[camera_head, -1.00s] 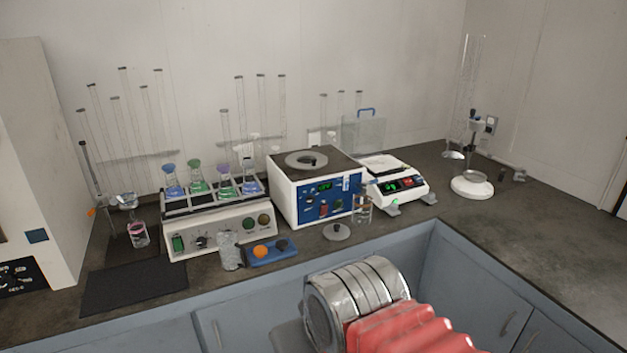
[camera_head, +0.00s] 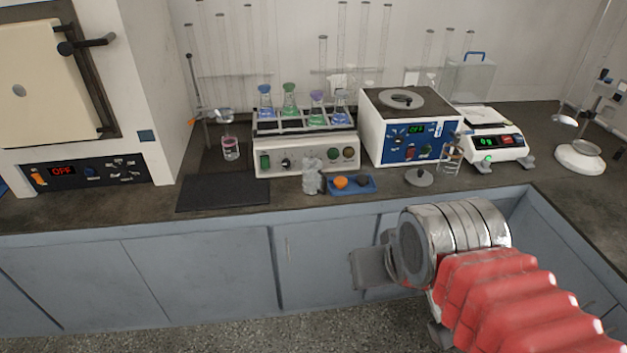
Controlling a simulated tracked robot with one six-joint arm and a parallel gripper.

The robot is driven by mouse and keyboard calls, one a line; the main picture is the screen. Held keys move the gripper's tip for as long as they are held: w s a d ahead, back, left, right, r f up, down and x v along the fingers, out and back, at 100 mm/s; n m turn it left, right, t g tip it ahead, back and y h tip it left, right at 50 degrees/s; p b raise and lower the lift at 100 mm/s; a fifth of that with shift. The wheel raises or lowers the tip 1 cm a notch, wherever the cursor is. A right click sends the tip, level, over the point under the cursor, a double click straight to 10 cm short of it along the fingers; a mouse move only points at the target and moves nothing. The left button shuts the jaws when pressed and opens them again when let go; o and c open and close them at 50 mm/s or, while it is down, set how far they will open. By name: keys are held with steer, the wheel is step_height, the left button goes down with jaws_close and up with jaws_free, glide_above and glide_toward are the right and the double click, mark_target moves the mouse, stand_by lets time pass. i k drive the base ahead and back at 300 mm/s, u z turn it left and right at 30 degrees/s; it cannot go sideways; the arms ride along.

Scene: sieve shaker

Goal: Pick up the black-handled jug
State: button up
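I cannot make out a black-handled jug in this view. A clear container with a blue handle (camera_head: 470,80) stands at the back of the bench, behind the balance. My arm comes in from the lower right, with a red bellows sleeve and a metal drum. The grey end piece of my gripper (camera_head: 374,268) shows left of the drum, in front of the blue cabinets and below the bench top. Its fingers are not clear, and I see nothing held in it.
A furnace (camera_head: 75,110) stands at the left. A shaker with several flasks (camera_head: 305,150), a blue-panelled machine (camera_head: 410,125) and a balance (camera_head: 495,135) line the bench. A black mat (camera_head: 223,193) lies bare near the front edge. The floor (camera_head: 190,338) in front is clear.

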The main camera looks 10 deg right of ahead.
mark_target(312, 174)
steer(key=z, duration=1.55)
steer(key=i, duration=1.25)
steer(key=u, duration=1.15)
